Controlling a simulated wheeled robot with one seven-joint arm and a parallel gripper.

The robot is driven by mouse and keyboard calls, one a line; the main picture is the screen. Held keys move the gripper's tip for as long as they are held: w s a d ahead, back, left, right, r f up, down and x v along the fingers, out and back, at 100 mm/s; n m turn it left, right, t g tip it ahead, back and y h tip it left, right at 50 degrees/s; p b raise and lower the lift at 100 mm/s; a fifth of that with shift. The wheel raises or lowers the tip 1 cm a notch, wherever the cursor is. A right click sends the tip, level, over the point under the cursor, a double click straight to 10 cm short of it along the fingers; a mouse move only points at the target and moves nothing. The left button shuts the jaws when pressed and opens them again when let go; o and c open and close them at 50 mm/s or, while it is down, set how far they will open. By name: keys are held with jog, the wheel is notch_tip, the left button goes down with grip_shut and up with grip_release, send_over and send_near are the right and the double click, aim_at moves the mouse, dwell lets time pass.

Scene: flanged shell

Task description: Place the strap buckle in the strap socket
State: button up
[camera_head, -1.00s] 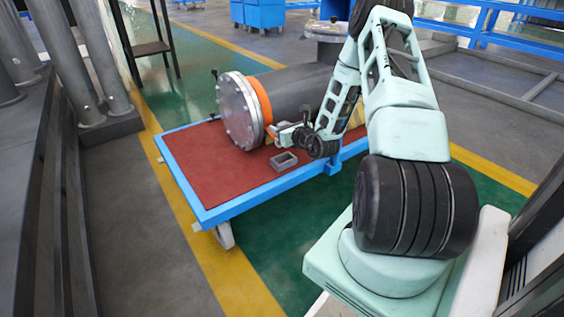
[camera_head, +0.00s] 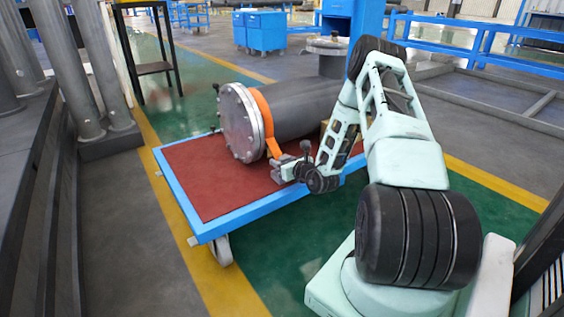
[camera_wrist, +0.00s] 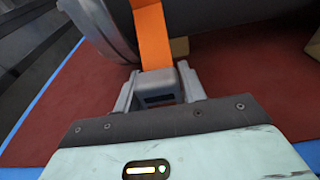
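The orange strap (camera_head: 262,118) passes around the flanged grey shell (camera_head: 239,121) and runs down to my gripper (camera_head: 283,170). In the wrist view, the strap (camera_wrist: 152,38) ends in a grey buckle (camera_wrist: 158,83) between my two grey fingers (camera_wrist: 160,92). The fingers flank the buckle closely, one on each side, and appear shut on it. The gripper is low over the red cart top, beside the shell. The strap socket, a small grey open box earlier, is not clearly distinguishable now behind the gripper and buckle. I cannot tell whether the buckle is seated in it.
The blue-framed cart (camera_head: 240,218) has a red top (camera_head: 200,180), bare to the left and front. The shell lies at the back of it. A wooden block (camera_wrist: 180,46) shows under the shell in the wrist view. A dark stand (camera_head: 153,67) is behind the cart.

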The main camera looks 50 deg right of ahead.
jog(key=shift+o, duration=1.2)
